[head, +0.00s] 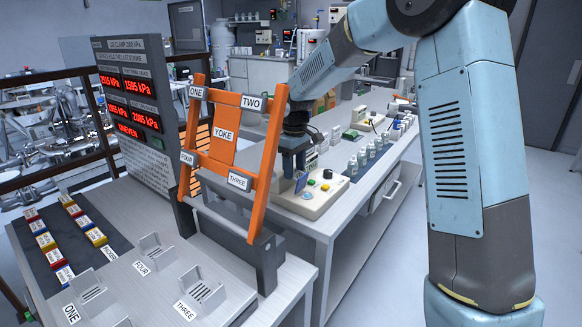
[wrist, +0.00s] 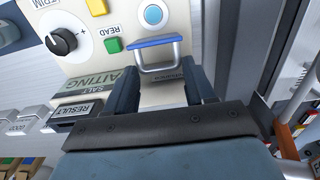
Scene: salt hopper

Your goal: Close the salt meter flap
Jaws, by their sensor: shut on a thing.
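The salt meter (head: 322,196) is a beige box on the bench right of the orange yoke frame. Its face fills the top of the wrist view (wrist: 85,62), with a black knob, a green READ button, a round blue button and a result display. The flap (wrist: 155,43) shows there as a pale frame with a blue upper edge, standing out from the face. In the head view my gripper (head: 294,163) points down at the meter; the flap is hard to make out.
The orange yoke (head: 222,140) stands close left of my gripper. Several white bottles (head: 362,157) line the bench on the right. Empty numbered holders (head: 202,290) and coloured blocks (head: 62,238) sit on the front-left table.

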